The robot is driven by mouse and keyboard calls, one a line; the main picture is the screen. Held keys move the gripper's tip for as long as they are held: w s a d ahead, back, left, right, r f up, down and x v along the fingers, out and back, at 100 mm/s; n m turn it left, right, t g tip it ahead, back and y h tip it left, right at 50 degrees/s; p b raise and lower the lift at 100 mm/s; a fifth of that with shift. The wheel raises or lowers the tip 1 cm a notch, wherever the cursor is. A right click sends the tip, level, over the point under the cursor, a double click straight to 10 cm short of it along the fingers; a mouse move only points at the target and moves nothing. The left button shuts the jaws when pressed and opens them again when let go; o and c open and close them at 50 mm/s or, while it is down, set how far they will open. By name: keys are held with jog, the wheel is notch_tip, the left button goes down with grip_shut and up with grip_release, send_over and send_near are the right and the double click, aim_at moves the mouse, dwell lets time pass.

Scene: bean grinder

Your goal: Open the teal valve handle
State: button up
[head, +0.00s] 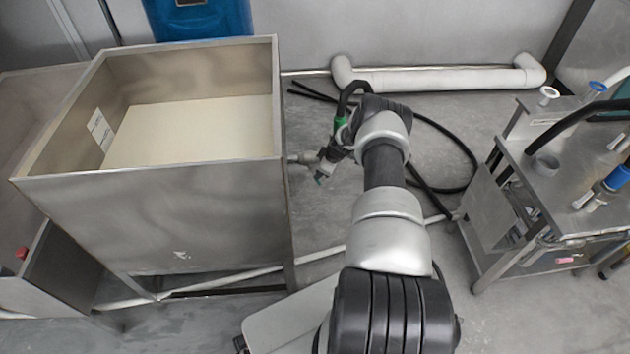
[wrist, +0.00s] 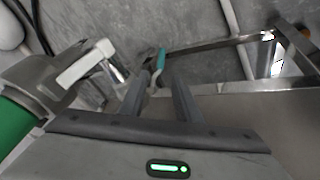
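The teal valve handle (wrist: 161,60) shows in the wrist view just beyond my fingertips, near the gap between them. A small teal spot (head: 319,180) by my gripper in the head view looks like the same handle. My gripper (wrist: 159,76) is open, its two dark fingers apart with the handle's near end in line with the gap. I cannot tell whether either finger touches it. In the head view my gripper (head: 324,168) is beside the tank's right wall, by a short pipe stub (head: 301,158). The valve body is mostly hidden.
The large open metal tank (head: 190,215) stands at left, holding a pale fill. A metal cart (head: 490,215) with fittings is at right. Black hose (head: 465,150) and a pale pipe (head: 320,254) lie on the floor. A white pipe (head: 440,79) runs along the back wall.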

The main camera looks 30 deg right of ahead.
jog(key=b+x, duration=0.4)
jog(key=x, duration=0.4)
jog(key=shift+f, duration=0.2)
jog(key=shift+w+f+b, duration=0.2)
jog(key=shift+f+b, duration=0.05)
jog(key=shift+b, duration=0.15)
grip_shut()
